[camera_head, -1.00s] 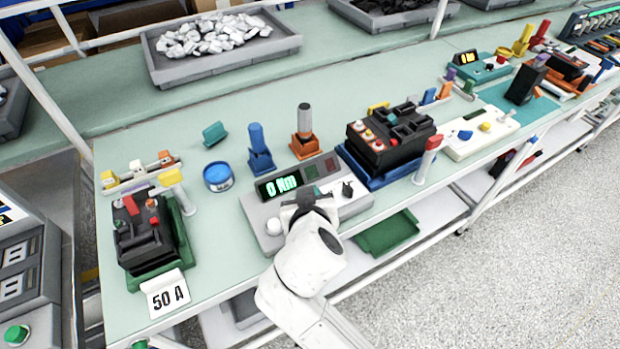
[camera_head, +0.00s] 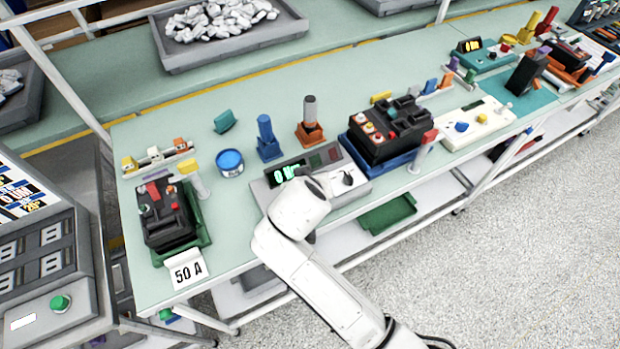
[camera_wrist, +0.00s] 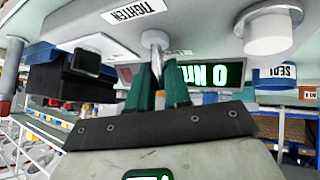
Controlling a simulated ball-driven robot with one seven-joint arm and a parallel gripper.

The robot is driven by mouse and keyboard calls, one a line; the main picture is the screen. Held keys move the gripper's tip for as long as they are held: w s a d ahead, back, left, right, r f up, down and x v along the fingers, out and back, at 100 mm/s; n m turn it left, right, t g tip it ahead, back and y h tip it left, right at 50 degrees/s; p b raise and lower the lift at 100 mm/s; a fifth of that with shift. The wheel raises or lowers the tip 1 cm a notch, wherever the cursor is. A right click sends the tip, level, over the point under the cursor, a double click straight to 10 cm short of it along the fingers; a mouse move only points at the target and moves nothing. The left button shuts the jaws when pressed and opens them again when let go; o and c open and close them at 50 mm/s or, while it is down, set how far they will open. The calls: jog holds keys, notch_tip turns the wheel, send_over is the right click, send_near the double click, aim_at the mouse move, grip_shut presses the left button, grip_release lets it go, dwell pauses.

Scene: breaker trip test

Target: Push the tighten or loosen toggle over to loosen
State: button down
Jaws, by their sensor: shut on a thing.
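The grey torque console (camera_head: 262,193) stands at the table's front edge, with a green lit display (camera_head: 287,172) reading 0 Nm. My gripper is hidden behind my white wrist in the head view. The wrist view shows its two green fingers (camera_wrist: 160,80) shut on the silver toggle lever (camera_wrist: 154,42). A white TIGHTEN label (camera_wrist: 140,10), upside down in the wrist view, sits beside the lever's base. No loosen label is readable. The display also shows inverted in the wrist view (camera_wrist: 212,74).
A round white button (camera_wrist: 270,28) and a black knob (camera_wrist: 88,58) flank the toggle. A black breaker (camera_head: 390,130) on a blue base stands right of the console. A blue tin (camera_head: 230,163) and blue (camera_head: 268,138) and orange (camera_head: 309,122) holders stand behind it.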

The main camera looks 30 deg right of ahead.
jog(key=shift+a, duration=0.1)
jog(key=c, duration=1.1)
grip_release()
jog(key=shift+c, duration=0.2)
jog(key=v, duration=1)
jog(key=shift+s+r+b, duration=0.2)
jog(key=shift+r+b, duration=0.05)
jog(key=shift+b, duration=0.15)
jog(key=shift+a, duration=0.1)
jog(key=s+d+f+g+y, duration=0.1)
jog(key=s+d+f+g, duration=0.1)
jog(key=s+d+f, duration=0.2)
jog(key=s+d+f+n+g+y, duration=0.1)
jog(key=s+d+f, duration=0.3)
jog(key=s, duration=0.7)
jog(key=s+d+f+n+g+y, duration=0.1)
jog(key=s+d+f+g+y, duration=0.1)
jog(key=s+f, duration=0.4)
jog(key=shift+s+d+f+g+y, duration=0.3)
jog(key=shift+s+d+g, duration=0.4)
jog(key=shift+d, duration=0.35)
